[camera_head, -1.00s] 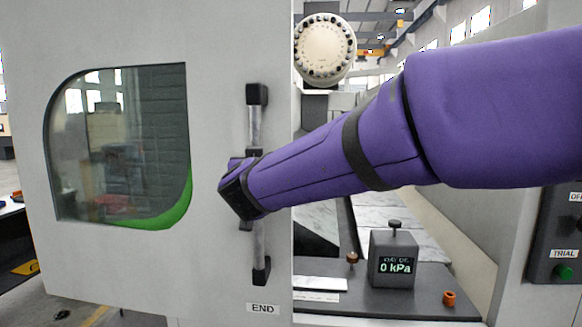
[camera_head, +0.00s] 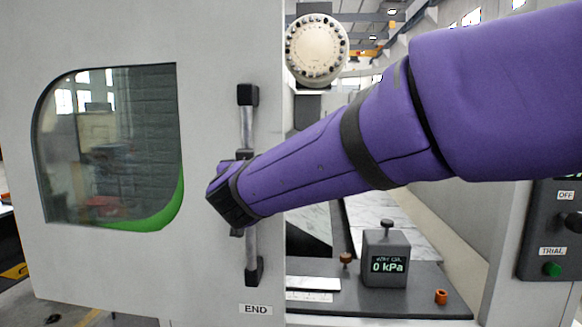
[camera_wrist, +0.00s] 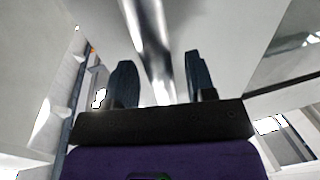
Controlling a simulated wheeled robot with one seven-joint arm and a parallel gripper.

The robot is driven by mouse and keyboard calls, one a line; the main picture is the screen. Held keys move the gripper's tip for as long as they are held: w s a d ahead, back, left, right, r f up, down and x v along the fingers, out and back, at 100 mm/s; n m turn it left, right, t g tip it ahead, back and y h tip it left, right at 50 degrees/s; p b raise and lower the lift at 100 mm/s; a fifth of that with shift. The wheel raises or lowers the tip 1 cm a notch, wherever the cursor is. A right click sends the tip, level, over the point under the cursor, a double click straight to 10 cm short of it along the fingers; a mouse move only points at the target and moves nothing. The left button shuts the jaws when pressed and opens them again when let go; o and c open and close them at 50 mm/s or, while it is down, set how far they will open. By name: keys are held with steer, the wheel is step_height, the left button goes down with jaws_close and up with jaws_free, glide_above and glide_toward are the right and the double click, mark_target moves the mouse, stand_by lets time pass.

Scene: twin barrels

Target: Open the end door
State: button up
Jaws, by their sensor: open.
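The end door is a light grey panel (camera_head: 215,110) in the head view, with a rounded window (camera_head: 110,140) and an END label (camera_head: 255,309). Its handle (camera_head: 249,255) is an upright metal bar with black end mounts near the door's right edge. My arm reaches in from the right and covers the middle of the handle. In the wrist view, my gripper (camera_wrist: 160,75) is open, with one dark finger on each side of the handle bar (camera_wrist: 147,40). I cannot tell whether the fingers touch the bar. In the head view the fingertips are mostly hidden by my wrist.
Right of the door edge the machine interior shows, with a round chuck (camera_head: 317,48) above. A gauge box reading 0 kPa (camera_head: 385,262) and an orange ring (camera_head: 441,297) sit on a dark ledge. A control panel (camera_head: 553,235) with OFF and TRIAL labels stands at right.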

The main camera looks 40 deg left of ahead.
steer(key=v, duration=0.8)
steer(key=shift+s+d, duration=0.2)
steer(key=w+d+r+g+h, duration=0.1)
steer(key=w+d+r, duration=0.1)
steer(key=w+d, duration=0.5)
steer(key=w+d+r, duration=0.2)
steer(key=w+d, duration=0.1)
steer(key=d, duration=0.8)
steer(key=w+d+r+g+h, duration=0.15)
steer(key=w+d, duration=0.35)
steer(key=d, duration=0.5)
steer(key=s+d+f+m+g+h, duration=0.1)
steer(key=s+d+f+m+h, duration=0.15)
steer(key=d, duration=1.15)
steer(key=s+d+f+m+g+h, duration=0.1)
steer(key=s+d+f+m+h, duration=0.15)
steer(key=d, duration=1.05)
steer(key=s+d+f+m+g+h, duration=0.1)
steer(key=s+d+f+m+h, duration=0.1)
steer(key=s+d+f, duration=0.2)
steer(key=s+d+f+m+g+h, duration=0.2)
steer(key=s+d+f+h, duration=0.1)
steer(key=s+d, duration=0.6)
steer(key=d+f, duration=0.1)
steer(key=d, duration=0.2)
steer(key=shift+s, duration=0.15)
